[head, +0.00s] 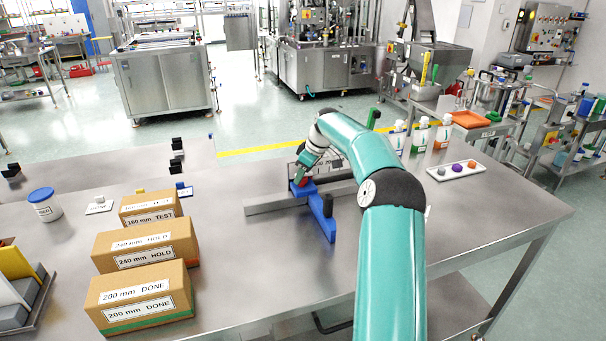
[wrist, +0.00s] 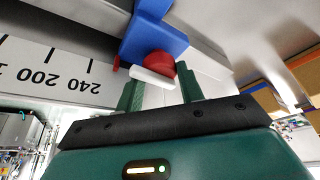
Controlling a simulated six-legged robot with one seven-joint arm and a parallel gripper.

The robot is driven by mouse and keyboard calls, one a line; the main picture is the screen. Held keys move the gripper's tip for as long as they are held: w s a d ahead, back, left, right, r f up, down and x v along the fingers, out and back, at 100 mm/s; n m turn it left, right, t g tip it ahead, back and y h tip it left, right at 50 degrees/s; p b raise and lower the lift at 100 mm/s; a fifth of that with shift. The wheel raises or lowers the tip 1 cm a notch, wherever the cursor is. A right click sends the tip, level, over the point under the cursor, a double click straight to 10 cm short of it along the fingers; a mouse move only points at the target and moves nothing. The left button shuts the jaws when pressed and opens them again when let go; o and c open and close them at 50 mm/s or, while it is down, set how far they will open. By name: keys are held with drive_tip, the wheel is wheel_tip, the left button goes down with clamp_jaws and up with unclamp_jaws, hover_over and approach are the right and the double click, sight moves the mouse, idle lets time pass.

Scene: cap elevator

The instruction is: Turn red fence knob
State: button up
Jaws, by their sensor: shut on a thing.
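The red fence knob (wrist: 160,64) sits under the blue fence block (wrist: 152,38) in the wrist view, with a white bar on its near side. My gripper (wrist: 158,90) has its two green fingers on either side of the knob and is shut on it. In the head view my gripper (head: 301,178) reaches down to the blue fence (head: 321,214) on the metal rail (head: 272,204). A bit of the red knob (head: 302,182) shows there, mostly hidden by my gripper. A ruler scale (wrist: 50,75) with marks at 200 and 240 runs beside the block.
Cardboard boxes labelled 160 mm TEST (head: 150,207), 240 mm HOLD (head: 145,250) and 200 mm DONE (head: 140,297) stand at left. A white tray of knobs (head: 456,170) and several bottles (head: 420,135) are at right. The table front is clear.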

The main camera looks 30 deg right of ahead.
drive_tip(key=shift+f, duration=0.1)
idle(0.7)
drive_tip(key=o, duration=1)
